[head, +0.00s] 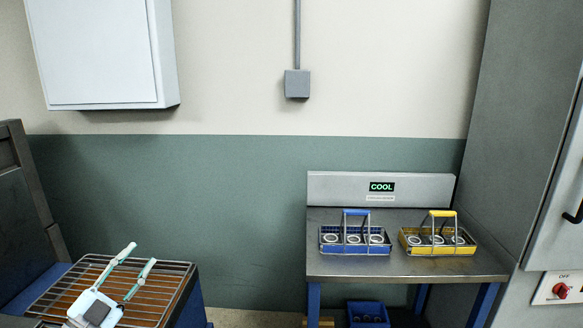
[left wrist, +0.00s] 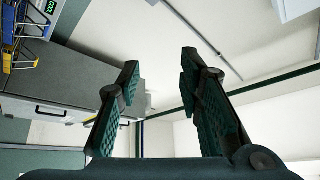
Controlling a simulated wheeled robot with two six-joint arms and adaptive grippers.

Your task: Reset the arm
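My left gripper (head: 138,264) shows at the lower left of the head view, in front of a wire rack. Its two fingers are spread apart with nothing between them. In the left wrist view the left gripper (left wrist: 158,75) is open and empty, with the wall and ceiling area behind it. My right gripper is not in either view.
A wire-topped stand (head: 172,268) is at lower left. A metal bench (head: 400,266) marked COOL holds a blue carrier (head: 355,250) and a yellow carrier (head: 440,249), each with rings. A blue bin (head: 368,313) is below. A grey cabinet (head: 510,130) stands at right.

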